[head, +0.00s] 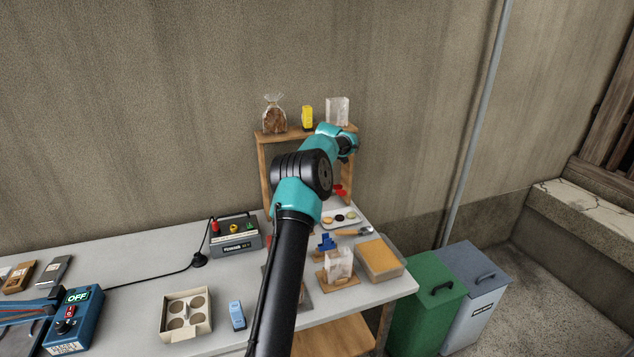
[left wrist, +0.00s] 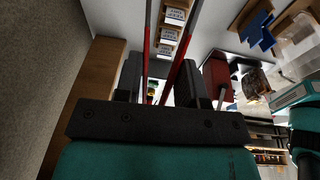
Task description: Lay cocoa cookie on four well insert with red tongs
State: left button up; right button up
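A pale tray (head: 357,224) under the wooden shelf holds a few small round cookies, among them a dark one (head: 339,217) that looks like cocoa. The four well insert (head: 186,313) sits in an open box at the front left of the table. My left arm reaches across to the shelf, and its gripper is largely hidden behind the arm in the head view. In the left wrist view, my left gripper (left wrist: 161,85) has its fingers around the red tongs (left wrist: 176,62). A red part of them (head: 340,190) shows above the tray.
The wooden shelf (head: 264,170) carries a bag, a yellow item and a clear package. A blue holder (head: 326,242), a bagged item (head: 338,263) and a tan-topped box (head: 379,257) stand near the tray. A blue block (head: 237,315) lies beside the insert.

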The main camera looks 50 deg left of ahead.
pick_arm(q)
jog(key=shift+a+f, duration=0.1)
jog(key=shift+f, duration=0.8)
jog(key=shift+f, duration=0.15)
jog(key=shift+f, duration=4.85)
jog(key=shift+c, duration=0.5)
